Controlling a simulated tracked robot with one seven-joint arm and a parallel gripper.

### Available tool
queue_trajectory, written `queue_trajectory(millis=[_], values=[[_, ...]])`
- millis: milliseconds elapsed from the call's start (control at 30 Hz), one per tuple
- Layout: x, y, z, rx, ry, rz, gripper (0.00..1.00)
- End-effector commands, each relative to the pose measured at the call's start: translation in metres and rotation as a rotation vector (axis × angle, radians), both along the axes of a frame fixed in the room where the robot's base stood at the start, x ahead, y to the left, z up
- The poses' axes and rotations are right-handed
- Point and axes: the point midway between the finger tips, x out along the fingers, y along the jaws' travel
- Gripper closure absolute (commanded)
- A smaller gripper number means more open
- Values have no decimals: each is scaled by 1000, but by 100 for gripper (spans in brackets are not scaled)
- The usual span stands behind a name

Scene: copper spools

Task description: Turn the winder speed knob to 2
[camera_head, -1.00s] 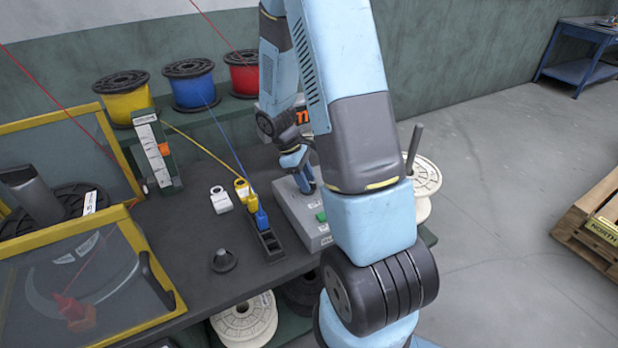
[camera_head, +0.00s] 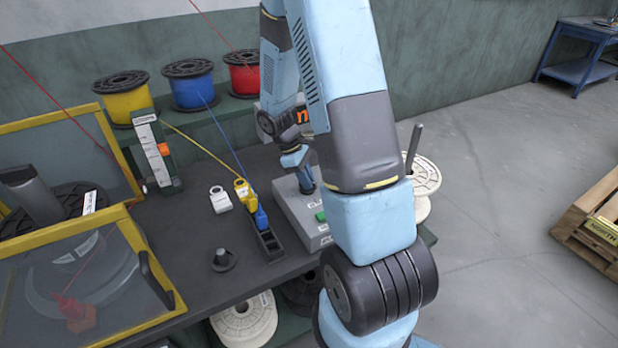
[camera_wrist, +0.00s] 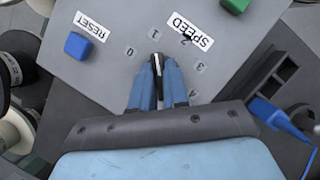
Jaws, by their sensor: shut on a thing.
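The winder speed knob (camera_wrist: 158,66) is dark with a pale line and stands on a grey control box (camera_wrist: 100,72) marked SPEED, with the digits 0 to 4 around it. My gripper (camera_wrist: 158,68) is shut on the knob, with one blue finger on each side. The pale line points up in the wrist view, roughly toward the 1, though the fingers hide much of the knob. In the head view my gripper (camera_head: 307,188) reaches down onto the control box (camera_head: 297,218), and the knob is hidden there.
A blue RESET button (camera_wrist: 78,45) and a green button (camera_wrist: 235,5) are on the same box. A dark holder (camera_head: 268,245) with yellow and blue plugs stands beside it. A yellow-framed guard (camera_head: 130,235) is at the left of the bench.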

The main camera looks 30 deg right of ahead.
Motion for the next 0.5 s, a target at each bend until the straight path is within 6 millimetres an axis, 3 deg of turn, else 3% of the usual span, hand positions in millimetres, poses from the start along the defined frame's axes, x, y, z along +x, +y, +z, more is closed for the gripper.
queue_trajectory(millis=[500], values=[[8,1,1,2,-15,-333,100]])
